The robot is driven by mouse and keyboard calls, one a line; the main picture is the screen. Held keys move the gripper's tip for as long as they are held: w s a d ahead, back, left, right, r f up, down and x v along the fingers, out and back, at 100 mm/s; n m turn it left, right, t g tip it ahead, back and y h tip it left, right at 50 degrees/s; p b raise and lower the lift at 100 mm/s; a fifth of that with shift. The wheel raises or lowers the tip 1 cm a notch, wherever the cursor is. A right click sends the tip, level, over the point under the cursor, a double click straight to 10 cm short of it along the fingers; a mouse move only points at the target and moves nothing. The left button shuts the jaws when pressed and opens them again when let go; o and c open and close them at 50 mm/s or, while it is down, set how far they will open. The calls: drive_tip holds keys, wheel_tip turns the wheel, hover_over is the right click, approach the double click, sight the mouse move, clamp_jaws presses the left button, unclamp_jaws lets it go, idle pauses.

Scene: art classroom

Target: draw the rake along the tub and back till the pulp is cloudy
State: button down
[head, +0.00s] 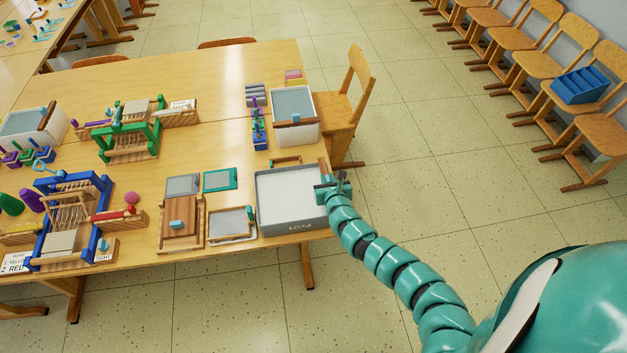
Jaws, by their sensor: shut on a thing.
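The grey tub (292,227) stands at the right front corner of the near table. The pulp (285,190) in it is a flat, pale grey-white surface. My gripper (331,187) is at the tub's right wall, reached from the lower right. It is shut on the rake (323,169), which shows only as a short brown wooden piece by the right wall. My gripper hides most of the rake, and I cannot tell how deep it sits in the pulp.
A framed screen (231,224) and a wooden board (181,232) lie left.

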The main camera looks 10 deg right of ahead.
drive_tip(key=shift+d, duration=0.3)
drive_tip(key=c, duration=1.4)
unclamp_jaws()
drive_tip(key=shift+d, duration=0.15)
drive_tip(key=shift+c, duration=0.2)
drive_tip(key=v, duration=1.7)
drive_tip(key=shift+r, duration=0.15)
drive_tip(key=shift+s, duration=0.1)
